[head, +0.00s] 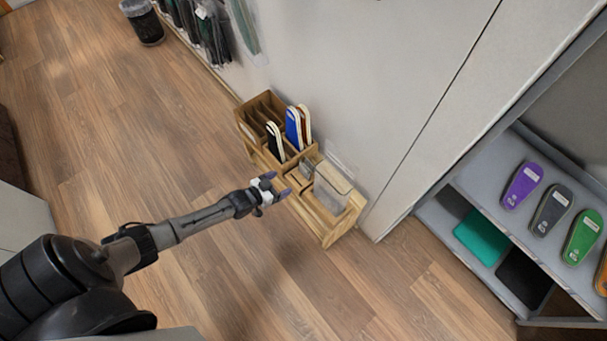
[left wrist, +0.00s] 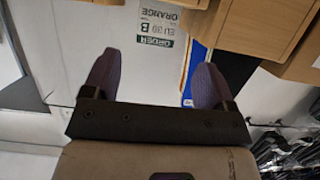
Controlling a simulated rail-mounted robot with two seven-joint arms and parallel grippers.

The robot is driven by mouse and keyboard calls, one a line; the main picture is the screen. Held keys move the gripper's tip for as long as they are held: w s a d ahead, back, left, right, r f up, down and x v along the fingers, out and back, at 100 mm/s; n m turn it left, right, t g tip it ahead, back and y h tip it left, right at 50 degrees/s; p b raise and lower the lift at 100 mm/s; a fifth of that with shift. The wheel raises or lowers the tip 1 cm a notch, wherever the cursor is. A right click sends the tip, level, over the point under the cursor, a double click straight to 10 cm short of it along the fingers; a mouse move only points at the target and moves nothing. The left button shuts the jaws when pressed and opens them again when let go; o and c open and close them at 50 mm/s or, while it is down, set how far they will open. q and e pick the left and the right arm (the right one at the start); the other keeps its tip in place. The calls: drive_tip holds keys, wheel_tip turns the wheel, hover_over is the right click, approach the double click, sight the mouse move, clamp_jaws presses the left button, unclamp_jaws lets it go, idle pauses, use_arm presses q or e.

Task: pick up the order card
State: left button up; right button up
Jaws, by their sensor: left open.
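The order card (left wrist: 160,32) is white with a green strip and the words ORDER, ORANGE, EU 39 and B. In the left wrist view it is at the top, beyond and between my left gripper's fingertips (left wrist: 157,78), which are apart with nothing held between them. I cannot make out the card for certain in the head view. My right gripper is in neither view.
The rack, against the white wall, holds blue and dark insoles (head: 292,128) and a pale, see-through box (head: 333,185). A grey shelf (head: 438,222) with coloured insoles is at the right. A dark bin (head: 143,22) is at the top left. The wooden floor is clear.

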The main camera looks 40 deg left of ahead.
use_arm(q)
drive_tip(key=b, duration=0.2)
approach(304, 171)
drive_tip(key=x, duration=0.2)
drive_tip(key=shift+w+f, duration=0.4)
drive_tip(key=shift+w, duration=0.15)
drive_tip(key=b+x, duration=0.3)
drive_tip(key=shift+w+d+f, duration=0.2)
drive_tip(key=shift+w, duration=0.1)
drive_tip(key=shift+w+d+f+b, duration=0.15)
drive_tip(key=shift+w+b, duration=0.3)
drive_tip(key=shift+w, duration=0.25)
drive_tip(key=shift+c, duration=0.3)
drive_tip(key=c, duration=0.7)
wheel_tip(304, 171, up, 16)
drive_tip(key=p, duration=0.9)
drive_tip(key=shift+r+p, duration=0.25)
drive_tip(key=shift+p, duration=0.1)
drive_tip(key=shift+r+p, duration=0.35)
drive_tip(key=shift+r, duration=0.45)
